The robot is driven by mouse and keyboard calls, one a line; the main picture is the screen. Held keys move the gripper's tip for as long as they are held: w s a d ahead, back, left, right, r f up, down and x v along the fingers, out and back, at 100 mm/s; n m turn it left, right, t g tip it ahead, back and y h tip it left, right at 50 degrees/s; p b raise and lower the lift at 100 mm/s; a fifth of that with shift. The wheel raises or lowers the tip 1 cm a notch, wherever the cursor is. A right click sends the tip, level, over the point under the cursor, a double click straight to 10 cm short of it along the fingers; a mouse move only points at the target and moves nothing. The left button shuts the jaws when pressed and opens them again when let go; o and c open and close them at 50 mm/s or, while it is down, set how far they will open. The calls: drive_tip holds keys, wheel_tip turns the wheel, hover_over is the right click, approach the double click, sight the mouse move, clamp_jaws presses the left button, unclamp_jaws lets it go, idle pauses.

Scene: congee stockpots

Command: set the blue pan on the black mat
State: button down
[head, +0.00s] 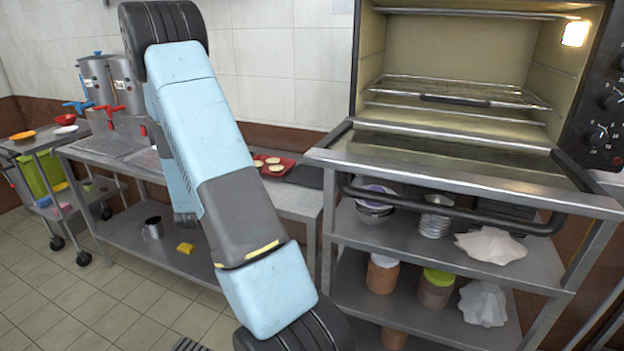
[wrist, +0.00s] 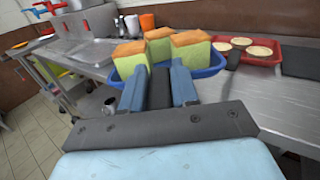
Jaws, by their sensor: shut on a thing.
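The blue pan (wrist: 217,68) is in the wrist view, just beyond my fingers, with three green-and-orange sponges (wrist: 191,52) in it. My gripper (wrist: 158,87) is shut on the pan, with a dark part, seemingly its handle, between the two blue fingers. The pan looks roughly level over the steel counter; I cannot tell whether it touches the counter. The black mat (wrist: 301,62) lies on the counter to the right of the pan, beyond the red tray. It also shows in the head view (head: 306,176), where my arm hides the pan and my gripper is out of sight.
The red tray (head: 271,170) with round pale pastries lies between pan and mat. Steel urns (head: 126,84) stand at the counter's left. An oven with its door (head: 465,165) open stands right of the mat. An orange cup (wrist: 147,21) stands behind the pan. Bare counter (wrist: 262,92) lies in front of the tray.

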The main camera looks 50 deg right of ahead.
drive_tip(key=s+d+r+m+g+h, duration=0.2)
drive_tip(key=s+d+m+g+h, duration=0.15)
drive_tip(key=s+d, duration=0.75)
drive_tip(key=s+d+r+m+g+h, duration=0.2)
drive_tip(key=s+d+m+g, duration=0.45)
drive_tip(key=d, duration=0.85)
drive_tip(key=shift+s+f+n+t, duration=0.2)
drive_tip(key=shift+f+n, duration=0.3)
drive_tip(key=shift+f, duration=1)
drive_tip(key=shift+s+f+n+t, duration=0.2)
drive_tip(key=shift+f+n, duration=0.3)
drive_tip(key=shift+f, duration=1.05)
drive_tip(key=shift+s+f+n+t, duration=0.1)
drive_tip(key=shift+f+n+t, duration=0.3)
drive_tip(key=shift+f, duration=1.1)
drive_tip(key=c, duration=0.8)
unclamp_jaws()
drive_tip(key=shift+c, duration=0.2)
